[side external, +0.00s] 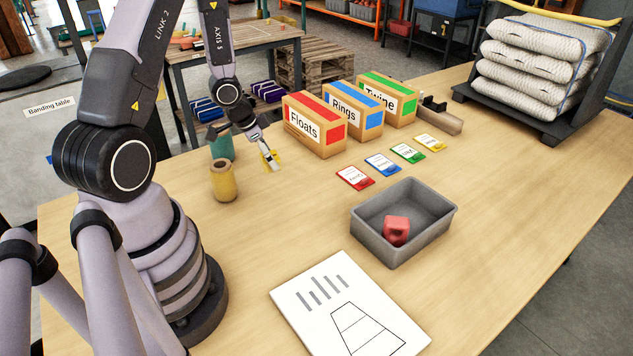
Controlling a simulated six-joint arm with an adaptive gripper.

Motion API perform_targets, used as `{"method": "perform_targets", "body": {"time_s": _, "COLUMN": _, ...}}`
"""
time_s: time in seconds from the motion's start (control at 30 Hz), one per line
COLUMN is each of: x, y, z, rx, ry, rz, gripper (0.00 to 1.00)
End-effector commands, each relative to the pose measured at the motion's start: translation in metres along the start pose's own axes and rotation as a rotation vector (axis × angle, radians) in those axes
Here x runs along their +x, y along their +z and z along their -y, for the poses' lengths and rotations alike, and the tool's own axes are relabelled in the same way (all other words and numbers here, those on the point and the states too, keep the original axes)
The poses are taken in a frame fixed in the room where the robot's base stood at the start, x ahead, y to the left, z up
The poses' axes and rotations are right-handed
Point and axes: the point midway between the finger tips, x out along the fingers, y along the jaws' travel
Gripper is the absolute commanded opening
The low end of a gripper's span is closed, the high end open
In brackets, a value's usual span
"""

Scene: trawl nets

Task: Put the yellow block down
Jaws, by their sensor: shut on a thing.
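My gripper (269,159) points down at the back left of the table, between the spools and the Floats box. It is shut on the yellow block (275,157), which shows only in part around the fingers. The block is at or just above the table top; I cannot tell whether it touches. The rest of it is hidden by the fingers.
A yellow spool (223,181) and a green spool (221,143) stand left of my gripper. The Floats box (314,124) is close on its right. Coloured cards (382,164), a grey bin (373,243) holding a red block (396,230), and a printed sheet (345,310) lie nearer.

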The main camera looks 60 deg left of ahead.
Motion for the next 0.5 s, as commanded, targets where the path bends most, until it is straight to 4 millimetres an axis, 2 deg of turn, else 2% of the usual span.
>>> {"method": "perform_targets", "body": {"time_s": 0.1, "x": 0.022, "y": -0.019, "z": -0.034, "rx": 0.248, "ry": 0.104, "rz": 0.0, "gripper": 0.17}}
{"method": "perform_targets", "body": {"time_s": 0.2, "x": 0.034, "y": -0.027, "z": -0.054, "rx": 0.399, "ry": 0.167, "rz": -0.002, "gripper": 0.17}}
{"method": "perform_targets", "body": {"time_s": 0.33, "x": 0.051, "y": -0.027, "z": -0.067, "rx": 0.488, "ry": 0.209, "rz": -0.002, "gripper": 0.17}}
{"method": "perform_targets", "body": {"time_s": 0.5, "x": 0.076, "y": -0.017, "z": -0.068, "rx": 0.497, "ry": 0.212, "rz": -0.003, "gripper": 0.17}}
